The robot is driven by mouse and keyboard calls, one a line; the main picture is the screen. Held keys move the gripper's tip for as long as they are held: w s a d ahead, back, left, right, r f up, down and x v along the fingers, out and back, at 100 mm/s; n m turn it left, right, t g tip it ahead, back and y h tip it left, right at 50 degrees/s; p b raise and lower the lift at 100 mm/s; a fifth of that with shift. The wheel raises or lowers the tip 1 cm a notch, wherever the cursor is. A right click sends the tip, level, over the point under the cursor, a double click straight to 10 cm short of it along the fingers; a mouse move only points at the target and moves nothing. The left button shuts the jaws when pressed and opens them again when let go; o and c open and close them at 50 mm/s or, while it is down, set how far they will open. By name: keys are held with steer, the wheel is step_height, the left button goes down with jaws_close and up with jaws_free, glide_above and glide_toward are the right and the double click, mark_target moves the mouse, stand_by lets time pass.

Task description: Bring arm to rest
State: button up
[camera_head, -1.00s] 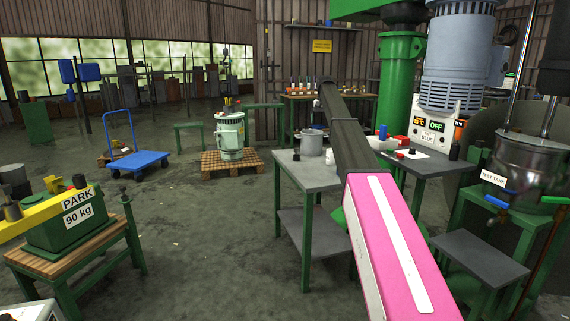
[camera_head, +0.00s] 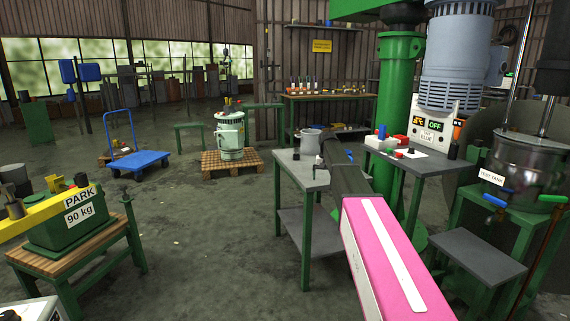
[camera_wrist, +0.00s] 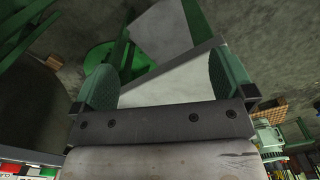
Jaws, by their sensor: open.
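My gripper (camera_wrist: 165,85) shows in the wrist view with its two green-padded fingers wide apart. Nothing is between the fingers; grey floor and a pale grey table surface show beyond them.
A side table (camera_head: 412,160) with a white tray and a control box is to the right. The test tank (camera_head: 525,165) stands far right. A blue trolley (camera_head: 138,160) and pallet (camera_head: 231,161) stand on open floor at left.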

steer(key=s+f, duration=0.7)
steer(key=s, duration=0.6)
steer(key=s+f+n, duration=0.1)
steer(key=s+f, duration=0.7)
steer(key=s, duration=0.6)
steer(key=s+f, duration=0.8)
steer(key=s, duration=0.6)
steer(key=shift+f+n, duration=0.25)
steer(key=shift+n, duration=0.05)
